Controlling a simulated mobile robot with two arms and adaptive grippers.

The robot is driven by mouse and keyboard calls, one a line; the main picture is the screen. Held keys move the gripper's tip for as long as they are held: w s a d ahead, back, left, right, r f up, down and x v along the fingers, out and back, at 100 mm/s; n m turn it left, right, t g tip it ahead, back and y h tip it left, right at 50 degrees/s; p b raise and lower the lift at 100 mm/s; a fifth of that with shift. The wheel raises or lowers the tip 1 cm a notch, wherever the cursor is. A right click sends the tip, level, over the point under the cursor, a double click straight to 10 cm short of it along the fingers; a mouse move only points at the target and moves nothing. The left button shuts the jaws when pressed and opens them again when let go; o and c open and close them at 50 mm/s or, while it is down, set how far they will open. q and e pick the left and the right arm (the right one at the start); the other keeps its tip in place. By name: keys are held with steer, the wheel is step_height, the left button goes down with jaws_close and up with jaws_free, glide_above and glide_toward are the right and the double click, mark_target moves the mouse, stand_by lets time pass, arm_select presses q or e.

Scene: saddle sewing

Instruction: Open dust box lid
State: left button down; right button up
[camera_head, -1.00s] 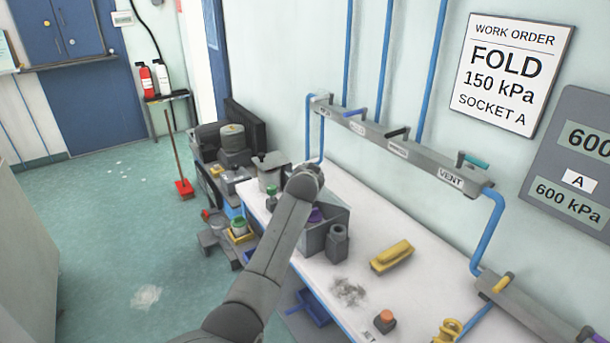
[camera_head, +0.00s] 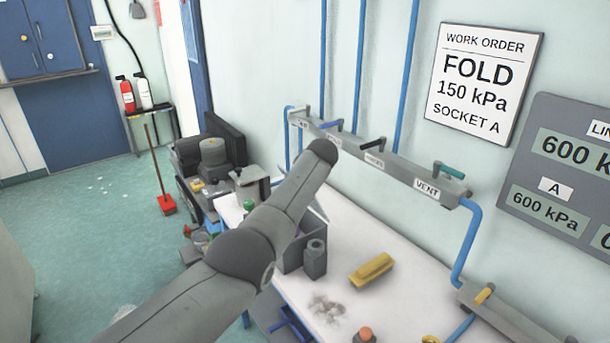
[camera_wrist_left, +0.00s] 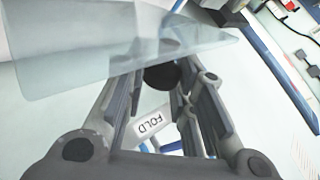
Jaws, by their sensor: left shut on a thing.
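The grey dust box (camera_head: 292,258) stands on the white bench in the head view, partly hidden behind my left arm. A thin pale panel, which looks like its lid, shows tilted beside my forearm. In the left wrist view the translucent lid (camera_wrist_left: 75,65) spans the upper left, in front of the fingers. My left gripper (camera_wrist_left: 164,78) is shut on the lid, at a dark round knob between its fingertips; the exact contact is partly hidden. The gripper itself is hidden in the head view. My right gripper is in neither view.
A dark grey cylindrical holder (camera_head: 315,260) stands right beside the box. A yellow brush (camera_head: 372,270) and a pale pile of scraps (camera_head: 326,308) lie on the bench. The valve rail (camera_head: 385,160) runs along the wall behind. The bench's right part has free room.

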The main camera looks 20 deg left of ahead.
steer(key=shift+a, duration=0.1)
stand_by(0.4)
arm_select(q)
steer(key=c, duration=1.2)
jaws_free()
steer(key=shift+w+f, duration=0.1)
steer(key=shift+w, duration=0.05)
steer(key=shift+s+d+r, duration=0.25)
steer(key=shift+s+r, duration=0.15)
steer(key=shift+r, duration=0.05)
steer(key=v, duration=1)
steer(key=shift+s+d+r, duration=0.1)
steer(key=shift+s+r, duration=0.15)
steer(key=shift+f, duration=0.1)
